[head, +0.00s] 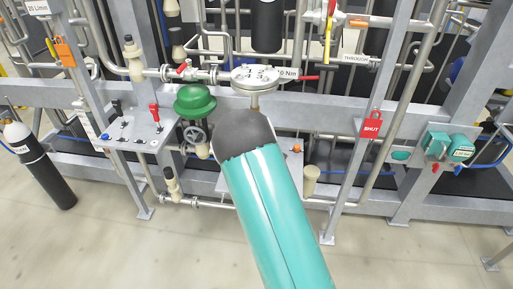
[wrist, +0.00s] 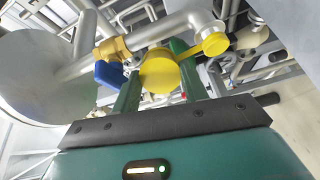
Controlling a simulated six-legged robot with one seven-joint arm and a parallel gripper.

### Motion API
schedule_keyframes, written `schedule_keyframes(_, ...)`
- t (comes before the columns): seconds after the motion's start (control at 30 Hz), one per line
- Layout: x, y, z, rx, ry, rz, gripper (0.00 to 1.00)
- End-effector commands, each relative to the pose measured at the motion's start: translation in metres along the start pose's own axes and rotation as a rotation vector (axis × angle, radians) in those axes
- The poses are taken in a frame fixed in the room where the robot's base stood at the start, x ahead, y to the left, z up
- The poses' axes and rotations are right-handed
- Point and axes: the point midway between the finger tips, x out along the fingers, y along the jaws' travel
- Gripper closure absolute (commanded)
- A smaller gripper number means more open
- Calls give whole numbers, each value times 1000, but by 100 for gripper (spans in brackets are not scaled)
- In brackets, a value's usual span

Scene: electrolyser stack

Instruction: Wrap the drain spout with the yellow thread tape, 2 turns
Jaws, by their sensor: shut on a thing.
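In the wrist view the two green fingers of my gripper (wrist: 157,64) are shut on a round yellow piece, which looks like the thread tape (wrist: 160,75). A silvery pipe that looks like the drain spout (wrist: 165,29) runs just beyond the fingertips and ends at the right in a yellow end (wrist: 215,43). A narrow yellow strip runs between the held piece and that end. I cannot tell whether the yellow end is a cap or wound tape. In the head view my arm hides the gripper, tape and spout.
A brass fitting (wrist: 112,48) with a blue handle (wrist: 110,73) sits left of the fingers. A large grey round body (wrist: 45,75) is close on the left. The front floor is clear.

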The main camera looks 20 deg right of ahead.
Motion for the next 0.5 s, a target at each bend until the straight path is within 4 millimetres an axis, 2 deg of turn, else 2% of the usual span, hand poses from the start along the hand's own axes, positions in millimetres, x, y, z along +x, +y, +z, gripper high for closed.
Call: schedule_keyframes(0.5,5,2,0,-1,-1,2,73)
